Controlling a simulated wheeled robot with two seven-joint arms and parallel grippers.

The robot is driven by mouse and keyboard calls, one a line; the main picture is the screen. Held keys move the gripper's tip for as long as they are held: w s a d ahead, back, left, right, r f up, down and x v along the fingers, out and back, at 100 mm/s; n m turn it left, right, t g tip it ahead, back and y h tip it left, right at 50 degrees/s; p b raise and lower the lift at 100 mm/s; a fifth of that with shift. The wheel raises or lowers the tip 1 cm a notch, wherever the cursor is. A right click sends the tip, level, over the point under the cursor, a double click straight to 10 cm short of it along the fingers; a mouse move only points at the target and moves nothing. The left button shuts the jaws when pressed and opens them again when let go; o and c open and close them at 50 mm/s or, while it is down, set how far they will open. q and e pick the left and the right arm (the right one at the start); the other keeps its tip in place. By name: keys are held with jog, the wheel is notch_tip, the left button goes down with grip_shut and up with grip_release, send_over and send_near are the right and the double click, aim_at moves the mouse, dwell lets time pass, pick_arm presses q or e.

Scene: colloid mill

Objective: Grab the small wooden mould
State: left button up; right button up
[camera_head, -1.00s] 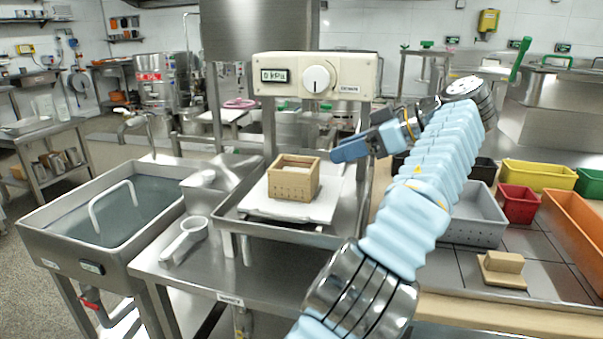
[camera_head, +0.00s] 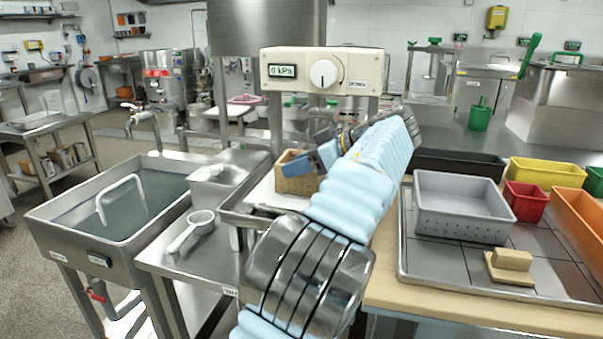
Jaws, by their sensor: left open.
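The small wooden mould (camera_head: 293,184) is a light brown open box with small holes in its side. It stands upright on a white cloth or sheet in the metal press tray, below the 0 kPa panel. My left gripper (camera_head: 318,158), with blue fingers, is open at the mould's upper right. Its fingers overlap the mould in the picture and hide part of its top and right side. I cannot tell whether they touch it. My light blue sleeved left arm crosses in front of the tray's right part.
The press panel (camera_head: 322,71) stands just behind the mould. A water-filled sink (camera_head: 130,205) is at left, with a white ladle (camera_head: 191,232) beside it. At right are a grey perforated bin (camera_head: 463,207), a wooden block with a base (camera_head: 511,262) and coloured bins.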

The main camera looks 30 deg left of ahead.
pick_arm(q)
grip_shut()
dwell(0.4)
jog(key=shift+r, duration=0.1)
